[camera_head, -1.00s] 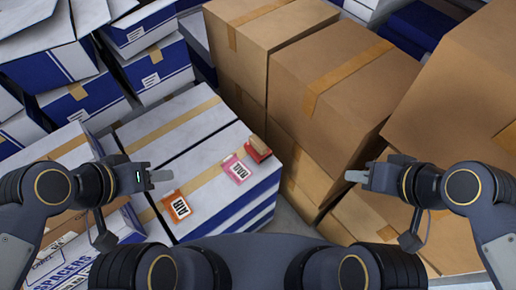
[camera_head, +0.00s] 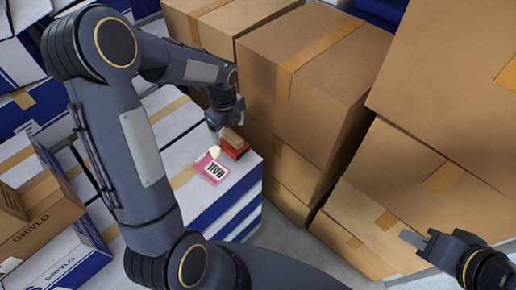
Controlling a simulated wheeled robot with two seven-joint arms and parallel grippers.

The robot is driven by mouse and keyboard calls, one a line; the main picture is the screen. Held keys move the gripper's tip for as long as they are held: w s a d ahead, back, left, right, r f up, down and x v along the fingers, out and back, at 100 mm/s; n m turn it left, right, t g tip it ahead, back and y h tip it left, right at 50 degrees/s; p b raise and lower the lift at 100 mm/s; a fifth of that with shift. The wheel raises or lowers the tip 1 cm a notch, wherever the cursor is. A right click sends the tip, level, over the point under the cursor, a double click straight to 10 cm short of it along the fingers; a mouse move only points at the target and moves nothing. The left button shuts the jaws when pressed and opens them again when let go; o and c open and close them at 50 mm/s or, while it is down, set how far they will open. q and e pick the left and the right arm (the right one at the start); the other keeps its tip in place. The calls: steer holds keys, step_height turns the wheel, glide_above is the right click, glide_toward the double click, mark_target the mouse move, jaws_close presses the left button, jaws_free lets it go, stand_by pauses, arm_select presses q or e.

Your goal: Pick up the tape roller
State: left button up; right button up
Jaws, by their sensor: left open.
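The tape roller looks like the small red item with a tan top (camera_head: 234,145). It lies near the right edge of the top of the white and blue boxes (camera_head: 235,200). My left gripper (camera_head: 214,136) points down just to the left of it, very close. It is open, and I see nothing held in it. Whether its fingers touch the tape roller cannot be told. My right gripper (camera_head: 412,239) is at the lower right, away from the tape roller, in front of brown cartons. I cannot tell how far apart its fingers are.
Tall brown cartons (camera_head: 310,70) stand close behind and to the right. More cartons (camera_head: 385,205) fill the right side. A brown GRIVLO carton (camera_head: 35,225) is at the lower left.

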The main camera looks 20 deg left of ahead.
mark_target(234, 144)
arm_select(q)
steer(key=shift+w+d+f+m, duration=0.15)
steer(key=shift+w+f+m, duration=0.15)
steer(key=shift+f, duration=0.75)
step_height(234, 144, down, 7)
steer(key=shift+w+d+r, duration=0.1)
steer(key=shift+r, duration=0.05)
steer(key=c, duration=1.1)
steer(key=shift+c, duration=0.4)
steer(key=shift+r, duration=0.15)
